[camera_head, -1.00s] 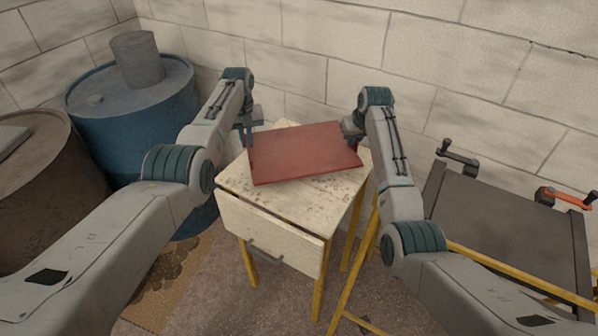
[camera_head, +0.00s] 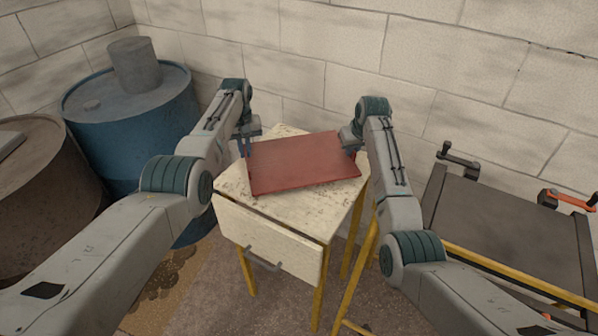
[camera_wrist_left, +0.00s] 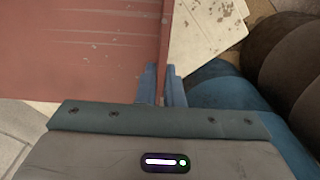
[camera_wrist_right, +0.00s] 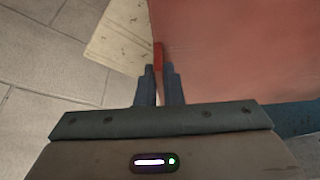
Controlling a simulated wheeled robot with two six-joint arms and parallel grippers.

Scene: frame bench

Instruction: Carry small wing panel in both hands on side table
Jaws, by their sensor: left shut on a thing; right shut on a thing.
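The small wing panel (camera_head: 303,163) is a flat dull red board over the cream side table (camera_head: 232,182). My left gripper (camera_head: 247,146) is shut on its left edge. My right gripper (camera_head: 350,146) is shut on its right edge. The left wrist view shows the panel edge between the left fingers (camera_wrist_left: 161,86). The right wrist view shows the edge between the right fingers (camera_wrist_right: 159,82). The panel covers much of the tabletop. I cannot tell whether its underside touches the table.
A blue drum (camera_head: 125,125) and a brown drum (camera_head: 45,195) stand at the left. A dark bench with a yellow frame and clamps (camera_head: 500,225) stands at the right. A pale block wall (camera_head: 300,50) is close behind the table.

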